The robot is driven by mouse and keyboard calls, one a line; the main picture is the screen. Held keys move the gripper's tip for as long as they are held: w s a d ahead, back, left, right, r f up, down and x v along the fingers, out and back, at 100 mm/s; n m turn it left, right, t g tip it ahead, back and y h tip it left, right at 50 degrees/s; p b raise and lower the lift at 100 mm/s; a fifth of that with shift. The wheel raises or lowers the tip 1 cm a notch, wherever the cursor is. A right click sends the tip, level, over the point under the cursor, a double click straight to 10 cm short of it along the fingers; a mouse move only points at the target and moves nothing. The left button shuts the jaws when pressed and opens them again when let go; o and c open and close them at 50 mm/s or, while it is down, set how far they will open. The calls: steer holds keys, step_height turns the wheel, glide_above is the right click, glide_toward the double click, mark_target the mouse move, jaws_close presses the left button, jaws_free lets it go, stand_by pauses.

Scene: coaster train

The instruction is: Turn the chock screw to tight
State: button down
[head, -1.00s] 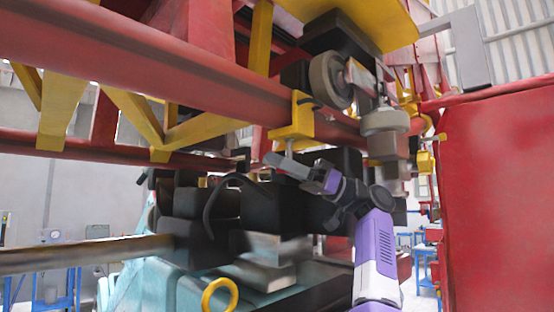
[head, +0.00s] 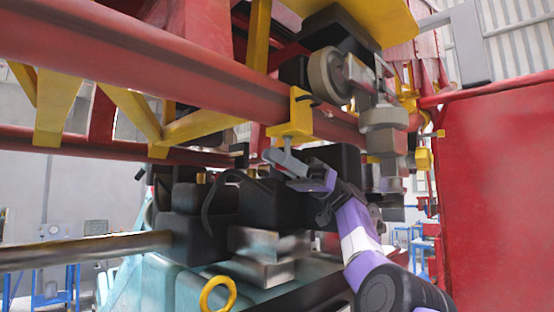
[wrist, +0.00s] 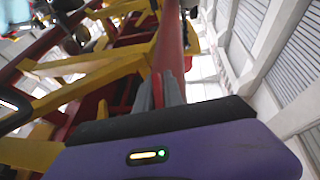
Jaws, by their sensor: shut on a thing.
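The yellow chock (head: 299,115) is clamped on the red rail (head: 200,75). The chock screw (head: 288,143) hangs from its underside as a short stem. My gripper (head: 280,159), grey-fingered on a purple arm, is right below the chock with its jaws shut at the screw's lower end. The jaws cover that end, so the screw's handle and its turn angle cannot be made out. In the wrist view, my grey fingers (wrist: 160,92) stand close together in front of the red rail (wrist: 172,45). The screw itself cannot be made out there.
Black blocks (head: 270,203) and a metal block (head: 265,250) sit close below my gripper. Grey wheels (head: 328,77) hang right of the chock. A red panel (head: 498,190) stands at the right. A yellow ring (head: 218,295) is at the bottom.

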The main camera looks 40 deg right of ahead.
steer(key=shift+s+n+g, duration=0.1)
steer(key=shift+n+g, duration=0.2)
steer(key=shift+g, duration=0.3)
stand_by(0.3)
steer(key=c, duration=1.5)
jaws_free()
steer(key=shift+f, duration=0.1)
